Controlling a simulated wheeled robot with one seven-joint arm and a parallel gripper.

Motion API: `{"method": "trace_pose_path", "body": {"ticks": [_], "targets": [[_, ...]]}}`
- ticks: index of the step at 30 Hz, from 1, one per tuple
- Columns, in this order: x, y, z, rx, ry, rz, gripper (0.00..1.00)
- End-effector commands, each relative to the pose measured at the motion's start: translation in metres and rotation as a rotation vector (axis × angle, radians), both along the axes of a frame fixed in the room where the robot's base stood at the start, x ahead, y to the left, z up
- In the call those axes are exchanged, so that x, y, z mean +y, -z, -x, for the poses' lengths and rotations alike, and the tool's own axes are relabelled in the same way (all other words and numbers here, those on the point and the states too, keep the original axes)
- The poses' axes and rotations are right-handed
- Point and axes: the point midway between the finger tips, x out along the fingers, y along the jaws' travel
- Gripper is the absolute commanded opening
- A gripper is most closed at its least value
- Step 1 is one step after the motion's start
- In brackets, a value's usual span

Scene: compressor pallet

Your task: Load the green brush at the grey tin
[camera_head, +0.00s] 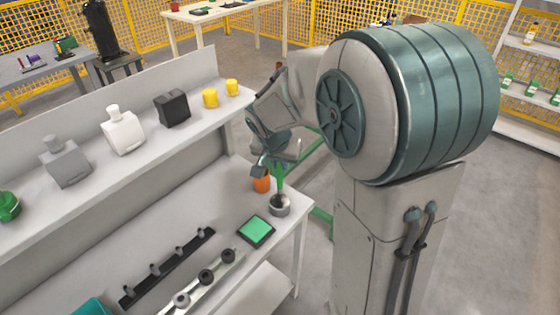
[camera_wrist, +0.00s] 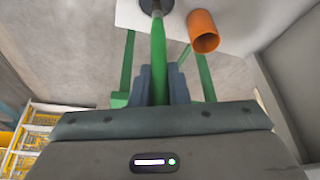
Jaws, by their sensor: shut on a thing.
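The green brush (camera_head: 280,178) is held near the right end of the bench, with its lower end at the mouth of the grey tin (camera_head: 279,206). My gripper (camera_wrist: 161,84) is shut on the green brush, whose shaft also shows in the wrist view (camera_wrist: 158,52) between the two fingers. In the wrist view the brush's far end meets the dark round tin (camera_wrist: 151,5) at the top edge. The bristles are hidden, so I cannot tell how deep they are. The tin stands upright on the bench.
An orange cup (camera_head: 261,183) stands close beside the tin, also in the wrist view (camera_wrist: 204,36). A green pad (camera_head: 256,231) lies in front. A black rail (camera_head: 165,268) and a silver rail with knobs lie left. A shelf (camera_head: 190,112) with bottles and yellow pots runs above.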

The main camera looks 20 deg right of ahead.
Motion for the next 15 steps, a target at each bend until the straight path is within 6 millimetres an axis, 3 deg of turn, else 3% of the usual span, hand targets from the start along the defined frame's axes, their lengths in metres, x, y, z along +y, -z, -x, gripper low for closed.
{"method": "trace_pose_path", "body": {"ticks": [15], "targets": [[0.0000, 0.0039, -0.0001, 0.000, 0.000, 0.000, 0.00]]}}
